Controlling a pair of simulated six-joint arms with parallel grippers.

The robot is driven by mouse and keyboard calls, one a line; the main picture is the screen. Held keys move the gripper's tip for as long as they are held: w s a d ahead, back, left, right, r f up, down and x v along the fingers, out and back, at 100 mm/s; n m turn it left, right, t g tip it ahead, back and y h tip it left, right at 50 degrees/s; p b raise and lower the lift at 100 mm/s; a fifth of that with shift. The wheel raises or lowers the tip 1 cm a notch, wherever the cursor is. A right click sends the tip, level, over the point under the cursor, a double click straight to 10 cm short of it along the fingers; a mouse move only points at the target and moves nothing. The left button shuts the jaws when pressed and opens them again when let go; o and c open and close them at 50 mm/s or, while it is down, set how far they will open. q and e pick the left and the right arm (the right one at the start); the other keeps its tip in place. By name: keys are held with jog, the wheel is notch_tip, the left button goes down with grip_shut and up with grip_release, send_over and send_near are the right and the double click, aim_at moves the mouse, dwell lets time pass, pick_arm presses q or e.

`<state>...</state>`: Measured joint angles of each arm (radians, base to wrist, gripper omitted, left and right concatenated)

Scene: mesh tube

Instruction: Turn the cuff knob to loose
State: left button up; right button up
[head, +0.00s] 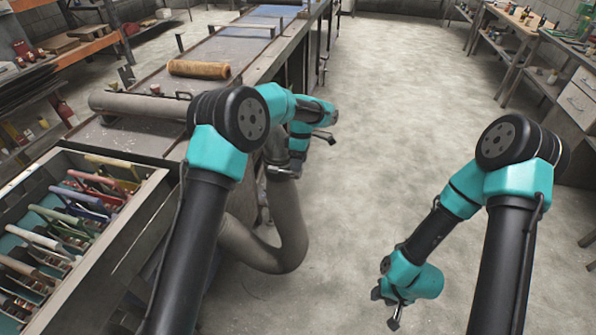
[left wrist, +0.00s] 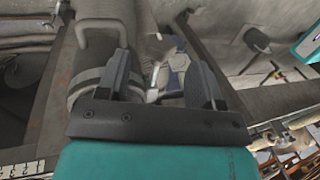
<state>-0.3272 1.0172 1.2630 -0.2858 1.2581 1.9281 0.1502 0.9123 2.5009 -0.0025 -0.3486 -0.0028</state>
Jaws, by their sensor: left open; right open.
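The cuff (head: 283,171) is a grey metal band at the upper end of a thick grey hose (head: 285,225) beside the bench. A ribbed grey collar, probably the cuff, shows in the left wrist view (left wrist: 88,88), partly behind one finger. I cannot make out its knob or setting for certain; a small bright metal piece (left wrist: 154,82) shows between the fingers. My right gripper (head: 388,308) is open and empty, low over the floor.
A roll of tan mesh (head: 198,69) lies on the long bench (head: 130,137), near a grey horizontal tube (head: 140,105). A tray of coloured-handled tools (head: 145,215) stands at left. Shelved benches (head: 550,45) line the right. The floor (head: 400,120) between is clear.

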aim_at(296, 174)
pick_arm(q)
jog(key=shift+x, duration=1.85)
jog(key=shift+c, duration=0.2)
jog(key=c, duration=0.9)
jog(key=shift+t, duration=0.3)
jog(key=shift+s+a+t, duration=0.1)
jog(key=shift+s+t, duration=0.05)
jog(key=shift+t, duration=0.85)
jog(key=shift+s+t+h, duration=0.1)
jog(key=shift+t+h, duration=0.2)
jog(key=shift+t, duration=0.6)
jog(key=shift+s+t, duration=0.1)
jog(key=shift+t, duration=1.3)
